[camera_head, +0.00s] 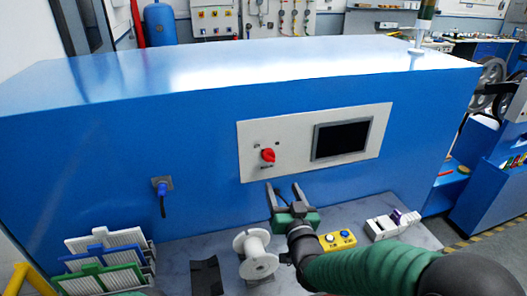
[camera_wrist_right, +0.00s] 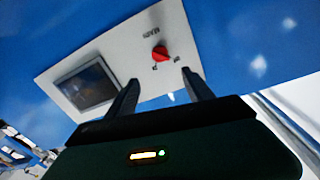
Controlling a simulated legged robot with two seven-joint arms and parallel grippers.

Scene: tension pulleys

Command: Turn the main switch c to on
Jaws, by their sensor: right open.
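The red rotary main switch (camera_head: 268,155) sits on the left part of a light grey control panel (camera_head: 252,126) on the blue machine's front. In the right wrist view the red switch (camera_wrist_right: 160,53) shows beyond the gap between my fingers, with small labels around it. My right gripper (camera_head: 284,186) is below the switch in the head view, fingers pointing up toward the panel. It is open and empty, apart from the switch. The fingers also show in the right wrist view (camera_wrist_right: 158,84). My left gripper is not in view.
A dark screen (camera_head: 342,139) is right of the switch. A blue plug with a cable (camera_head: 161,187) is on the machine's front. On the grey worktop are a white spool (camera_head: 256,255), a yellow button box (camera_head: 338,240) and a white device (camera_head: 392,224). Coloured racks (camera_head: 103,262) stand at left.

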